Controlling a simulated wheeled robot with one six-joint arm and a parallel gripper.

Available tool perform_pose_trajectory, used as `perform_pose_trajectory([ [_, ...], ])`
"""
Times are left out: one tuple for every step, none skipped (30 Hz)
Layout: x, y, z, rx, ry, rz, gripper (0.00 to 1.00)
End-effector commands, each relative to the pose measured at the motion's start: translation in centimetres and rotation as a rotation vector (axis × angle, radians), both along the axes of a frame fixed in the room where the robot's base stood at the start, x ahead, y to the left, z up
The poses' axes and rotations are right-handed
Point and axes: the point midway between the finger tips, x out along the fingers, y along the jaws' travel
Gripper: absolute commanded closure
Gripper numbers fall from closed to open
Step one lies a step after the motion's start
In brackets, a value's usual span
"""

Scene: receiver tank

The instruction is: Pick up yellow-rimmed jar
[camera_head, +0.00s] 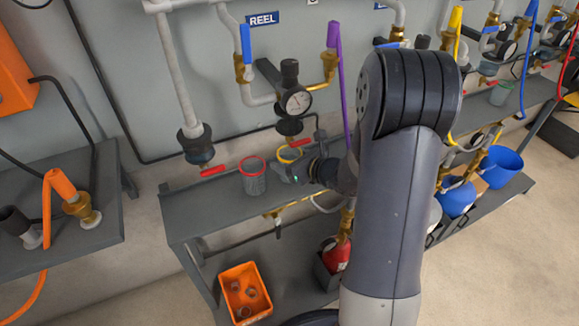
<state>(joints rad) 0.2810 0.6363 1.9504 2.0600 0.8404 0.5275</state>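The yellow-rimmed jar (289,153) stands on the grey shelf (212,212), under a gauge. Only its yellow rim and a little of its upper part show; my gripper hides most of its body. My gripper (289,173) is low over the shelf, overlapping the near side of this jar in the picture. I cannot tell whether its fingers touch the jar or are around it, nor whether they are open or shut. My arm comes in from the lower right.
A red-rimmed jar (254,177) stands just left of my gripper. Pipes and a round gauge (298,101) hang above the shelf. An orange bin (245,290) is below. A grey bench (60,235) stands at left. The shelf's left end is clear.

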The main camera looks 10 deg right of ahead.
Motion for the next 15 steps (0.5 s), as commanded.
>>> perform_pose_trajectory([
  [-0.01, 0.00, 0.00, 0.000, 0.000, 0.000, 0.39],
  [-0.01, 0.00, 0.00, 0.000, 0.000, 0.000, 0.41],
  [-0.01, 0.00, 0.00, 0.000, 0.000, 0.000, 0.44],
  [-0.02, -0.01, 0.01, 0.000, 0.000, 0.000, 0.47],
  [-0.02, -0.01, 0.01, 0.000, 0.000, 0.000, 0.49],
  [-0.02, -0.01, 0.01, 0.000, 0.000, 0.000, 0.53],
  [-0.02, -0.01, 0.01, 0.000, 0.000, 0.000, 0.55],
  [-0.02, -0.01, 0.01, 0.000, 0.000, 0.000, 0.58],
  [-0.02, -0.01, 0.01, 0.000, 0.000, 0.000, 0.61],
  [-0.02, -0.01, 0.01, 0.000, 0.000, 0.000, 0.63],
  [-0.02, 0.00, 0.01, 0.000, 0.000, 0.000, 0.66],
  [-0.01, 0.00, 0.04, 0.000, -0.001, 0.000, 0.69],
  [-0.01, 0.00, 0.04, 0.000, -0.001, 0.000, 0.71],
  [-0.01, 0.00, 0.04, 0.000, -0.001, 0.000, 0.72],
  [-0.01, -0.01, 0.03, 0.000, -0.001, 0.000, 0.72],
])
